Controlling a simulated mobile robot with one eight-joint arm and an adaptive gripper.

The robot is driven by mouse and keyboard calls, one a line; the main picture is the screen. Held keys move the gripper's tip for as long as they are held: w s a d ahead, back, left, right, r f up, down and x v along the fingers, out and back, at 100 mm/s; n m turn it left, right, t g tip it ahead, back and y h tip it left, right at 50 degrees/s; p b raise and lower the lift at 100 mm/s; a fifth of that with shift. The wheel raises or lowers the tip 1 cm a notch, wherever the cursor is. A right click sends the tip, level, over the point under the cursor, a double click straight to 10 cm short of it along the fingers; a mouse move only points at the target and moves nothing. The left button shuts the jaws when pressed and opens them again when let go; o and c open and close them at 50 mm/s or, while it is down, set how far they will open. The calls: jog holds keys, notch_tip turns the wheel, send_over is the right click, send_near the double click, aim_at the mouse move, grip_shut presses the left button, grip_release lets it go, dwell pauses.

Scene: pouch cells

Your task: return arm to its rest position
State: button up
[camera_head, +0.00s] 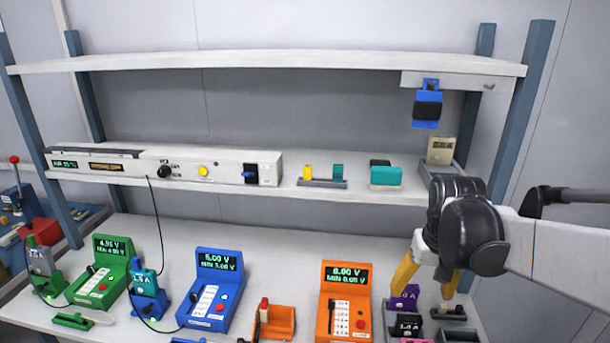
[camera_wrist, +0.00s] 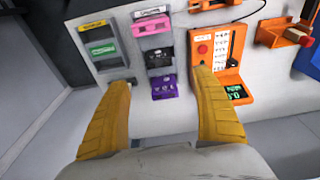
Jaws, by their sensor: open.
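My gripper (camera_head: 428,279) has yellow fingers and points down over the right end of the bench, near the purple block. In the wrist view its two fingers (camera_wrist: 163,110) are spread wide apart with nothing between them. The purple block (camera_wrist: 165,87) shows just beyond the fingertips, with a black block (camera_wrist: 159,57) and a pink block (camera_wrist: 152,26) in line with it. My arm (camera_head: 560,255) reaches in from the right. The gripper partly covers the right end of the bench in the head view.
Green, blue (camera_head: 210,291) and orange (camera_head: 343,301) meters stand along the bench (camera_head: 200,232). The orange one is close to my gripper's left. A middle shelf (camera_head: 225,168) holds a long instrument panel and small items. A blue clip (camera_head: 428,104) hangs below the top shelf.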

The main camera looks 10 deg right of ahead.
jog(key=s+a+r+n+t, duration=0.2)
jog(key=s+a+t, duration=0.3)
jog(key=s+a, duration=0.4)
jog(key=a+n, duration=0.1)
jog(key=a, duration=0.2)
jog(key=shift+a+r, duration=0.35)
jog(key=shift+r, duration=0.05)
